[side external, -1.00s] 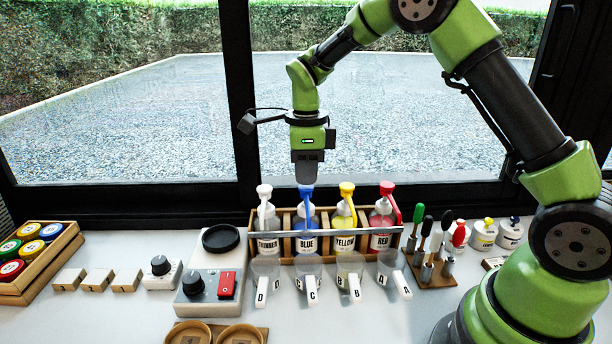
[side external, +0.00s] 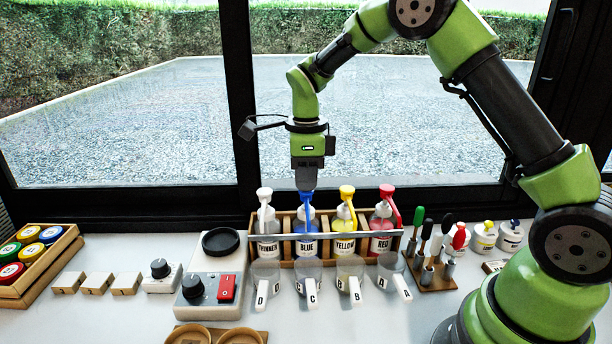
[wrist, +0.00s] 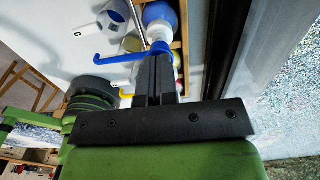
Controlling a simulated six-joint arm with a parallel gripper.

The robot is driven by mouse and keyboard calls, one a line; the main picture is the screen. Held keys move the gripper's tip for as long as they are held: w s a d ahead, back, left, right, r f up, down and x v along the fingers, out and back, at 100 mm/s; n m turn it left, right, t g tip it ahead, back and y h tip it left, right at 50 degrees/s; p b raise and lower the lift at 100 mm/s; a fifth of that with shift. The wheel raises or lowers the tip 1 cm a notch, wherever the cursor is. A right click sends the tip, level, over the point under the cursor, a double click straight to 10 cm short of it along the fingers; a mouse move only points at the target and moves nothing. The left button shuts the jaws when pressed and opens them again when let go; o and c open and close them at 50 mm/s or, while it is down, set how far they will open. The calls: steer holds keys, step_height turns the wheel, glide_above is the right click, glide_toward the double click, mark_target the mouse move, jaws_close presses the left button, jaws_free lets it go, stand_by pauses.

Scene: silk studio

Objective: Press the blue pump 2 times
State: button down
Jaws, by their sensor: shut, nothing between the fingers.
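The blue pump is a bottle labelled BLUE (side external: 307,245) with a blue pump head (side external: 306,197), second from the left in a wooden rack. My gripper (side external: 306,188) is shut, empty and pointing straight down, with its fingertips on top of the blue head. The head sits a little lower than the yellow and red ones. In the wrist view the shut fingers (wrist: 155,78) meet the blue head (wrist: 158,48), and its blue spout (wrist: 118,58) reaches out to the left. A clear cup labelled C (side external: 310,273) stands in front of the bottle.
The rack (side external: 285,219) also holds the THINNER (side external: 267,246), YELLOW (side external: 344,246) and RED (side external: 381,243) pumps close beside. Cups D, B and A stand in front. A switch box (side external: 210,290) is at left, and a brush holder (side external: 432,275) at right.

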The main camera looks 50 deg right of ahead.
steer(key=shift+f, duration=0.75)
steer(key=shift+r, duration=1.05)
steer(key=shift+r, duration=1.5)
steer(key=shift+r, duration=0.1)
steer(key=s+a+r+n+t, duration=0.2)
steer(key=s+r+n, duration=0.3)
steer(key=r+n, duration=0.15)
steer(key=s+a+r+n+t+y, duration=0.1)
steer(key=s+r+n+t, duration=0.1)
steer(key=s+n, duration=0.6)
steer(key=s+a+r+n+t+y, duration=0.1)
steer(key=s+a+r+n+t, duration=0.1)
steer(key=s+n, duration=0.6)
steer(key=shift+s+t, duration=0.55)
steer(key=shift+t, duration=0.05)
